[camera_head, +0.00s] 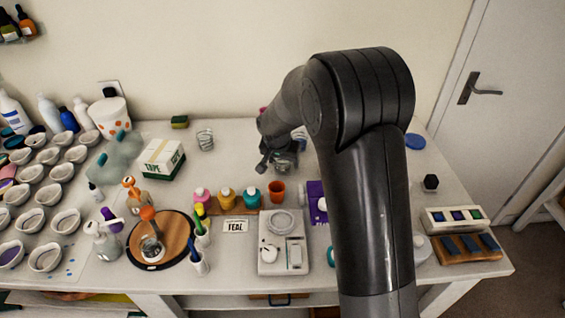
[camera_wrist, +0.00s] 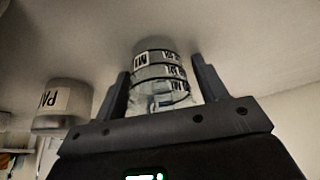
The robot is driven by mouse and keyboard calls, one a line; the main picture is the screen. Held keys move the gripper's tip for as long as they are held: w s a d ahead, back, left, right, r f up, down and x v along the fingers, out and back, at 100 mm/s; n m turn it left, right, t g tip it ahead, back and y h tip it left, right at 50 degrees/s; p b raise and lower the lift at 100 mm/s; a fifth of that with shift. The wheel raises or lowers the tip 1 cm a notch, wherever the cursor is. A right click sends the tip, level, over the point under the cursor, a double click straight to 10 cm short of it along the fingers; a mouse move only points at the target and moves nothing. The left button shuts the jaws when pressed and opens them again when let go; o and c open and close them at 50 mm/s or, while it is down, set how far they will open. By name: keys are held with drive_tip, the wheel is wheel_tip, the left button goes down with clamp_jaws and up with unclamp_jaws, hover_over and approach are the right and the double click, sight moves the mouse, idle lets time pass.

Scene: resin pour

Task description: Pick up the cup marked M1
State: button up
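In the wrist view, a clear cup (camera_wrist: 161,72) with several dark bands and white labels sits between my fingers. It may be a nested stack of cups. One label near its far end seems to read M1, partly cut off by the curve. My gripper (camera_wrist: 161,66) has one finger on each side of it, with what look like narrow gaps, so it seems open around the cup. In the head view, my gripper (camera_head: 272,160) is low at the back middle of the table, and the clear cup (camera_head: 287,162) is partly hidden behind it.
A container labelled PA (camera_wrist: 62,104) stands left in the wrist view.

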drive_tip(key=c, duration=0.7)
drive_tip(key=shift+c, duration=0.2)
